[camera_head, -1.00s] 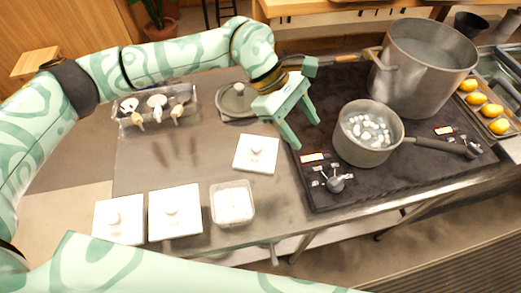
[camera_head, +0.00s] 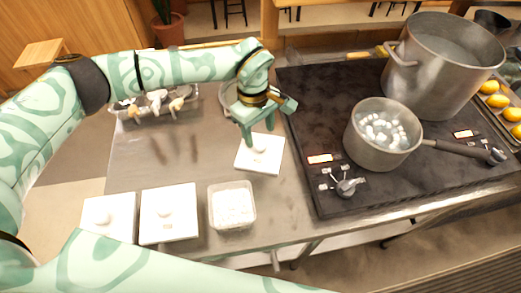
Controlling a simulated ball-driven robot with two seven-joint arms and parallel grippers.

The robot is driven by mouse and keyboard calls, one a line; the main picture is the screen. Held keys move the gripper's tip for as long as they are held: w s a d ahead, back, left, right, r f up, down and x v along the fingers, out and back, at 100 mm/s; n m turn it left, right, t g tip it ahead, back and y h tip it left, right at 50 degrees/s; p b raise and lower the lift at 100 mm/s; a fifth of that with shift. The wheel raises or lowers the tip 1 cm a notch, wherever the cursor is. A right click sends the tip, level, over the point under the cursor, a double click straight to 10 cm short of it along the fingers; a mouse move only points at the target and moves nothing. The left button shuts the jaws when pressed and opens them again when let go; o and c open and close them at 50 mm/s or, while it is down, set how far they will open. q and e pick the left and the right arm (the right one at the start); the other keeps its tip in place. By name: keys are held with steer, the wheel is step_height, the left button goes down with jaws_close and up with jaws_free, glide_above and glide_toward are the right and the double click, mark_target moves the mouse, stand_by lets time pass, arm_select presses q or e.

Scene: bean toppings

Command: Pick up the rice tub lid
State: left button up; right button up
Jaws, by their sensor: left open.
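A square white lid (camera_head: 246,163) with a round knob lies flat on the steel counter, left of the stove. My left gripper (camera_head: 260,141) is open, pointing down over this lid with its fingers close to the knob. Whether the fingers touch the knob cannot be told. An open square tub (camera_head: 233,222) with white contents, which looks like rice, stands in front of the lid. My right gripper is not in view.
Two white lidded tubs (camera_head: 168,230) (camera_head: 104,214) stand at the front left. A pot (camera_head: 378,157) with white pieces and a large stockpot (camera_head: 440,90) stand on the dark stove (camera_head: 320,110). The counter (camera_head: 180,160) between is clear.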

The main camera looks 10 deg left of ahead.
mark_target(260, 144)
arm_select(q)
step_height(260, 144, down, 4)
steer(key=shift+d+f+b, duration=0.1)
steer(key=shift+f+b, duration=0.1)
steer(key=shift+b, duration=0.1)
steer(key=c, duration=1.1)
steer(key=shift+c, duration=0.3)
steer(key=shift+r, duration=0.2)
